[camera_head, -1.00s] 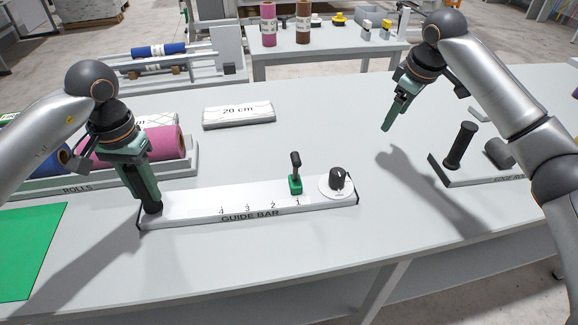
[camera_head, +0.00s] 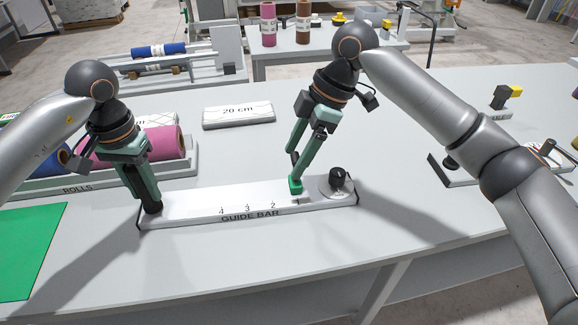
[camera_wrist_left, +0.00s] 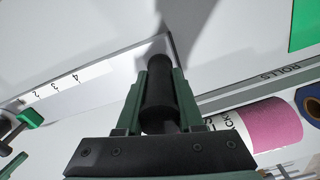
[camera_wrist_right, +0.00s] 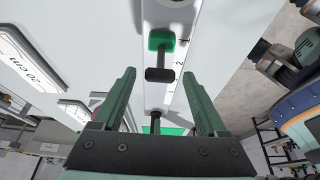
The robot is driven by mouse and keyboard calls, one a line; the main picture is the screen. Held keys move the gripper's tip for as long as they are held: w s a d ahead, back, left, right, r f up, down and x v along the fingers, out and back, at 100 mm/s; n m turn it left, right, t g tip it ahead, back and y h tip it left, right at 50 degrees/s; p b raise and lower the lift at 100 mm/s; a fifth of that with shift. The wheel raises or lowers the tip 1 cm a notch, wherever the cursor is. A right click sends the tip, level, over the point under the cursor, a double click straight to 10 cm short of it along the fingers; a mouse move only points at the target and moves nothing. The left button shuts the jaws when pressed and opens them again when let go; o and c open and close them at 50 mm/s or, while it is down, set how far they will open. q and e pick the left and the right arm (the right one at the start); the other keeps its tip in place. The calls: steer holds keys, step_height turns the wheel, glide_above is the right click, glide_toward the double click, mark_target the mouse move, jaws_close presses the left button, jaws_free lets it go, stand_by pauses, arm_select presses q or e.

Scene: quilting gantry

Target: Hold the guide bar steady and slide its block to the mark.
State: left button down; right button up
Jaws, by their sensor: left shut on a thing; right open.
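The white guide bar (camera_head: 180,206) lies on the table with marks 4 to 1 along its front, and also shows in the left wrist view (camera_wrist_left: 100,90). My left gripper (camera_head: 152,207) is shut on the black upright handle (camera_wrist_left: 158,98) at the bar's left end. The green block (camera_head: 295,187) sits at mark 1, and its black T-shaped handle (camera_wrist_right: 160,73) shows in the right wrist view. My right gripper (camera_head: 299,165) is open above the block. In the right wrist view the handle is beyond the fingertips, between their lines, not gripped.
A tray of rolls (camera_head: 170,174) stands behind my left gripper. A "20 cm" block (camera_head: 238,116) lies behind the bar. A green mat (camera_head: 28,250) lies at left; the table front is clear.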

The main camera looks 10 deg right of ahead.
steer(key=shift+x, duration=2.05)
steer(key=shift+c, duration=0.3)
jaws_close()
